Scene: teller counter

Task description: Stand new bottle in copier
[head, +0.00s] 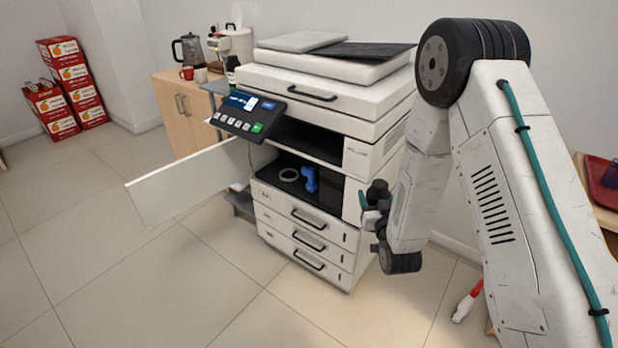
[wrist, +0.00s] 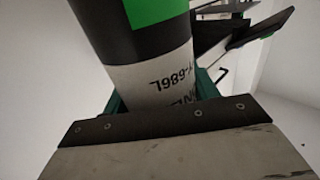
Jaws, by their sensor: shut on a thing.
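In the head view my gripper (head: 372,215) is at the copier's right front edge, and the dark bottle (head: 378,190) shows only in part there. The copier (head: 318,87) stands at centre with its front door (head: 190,183) swung open to the left. Inside its dark bay are a pale ring (head: 289,175) and a blue lever (head: 309,179).
Copier drawers (head: 305,240) are shut below the bay. The control panel (head: 248,115) juts out above the door. A white, red-topped item (head: 468,301) lies on the floor at right. Red boxes (head: 70,88) are stacked far left. The floor in front is clear.

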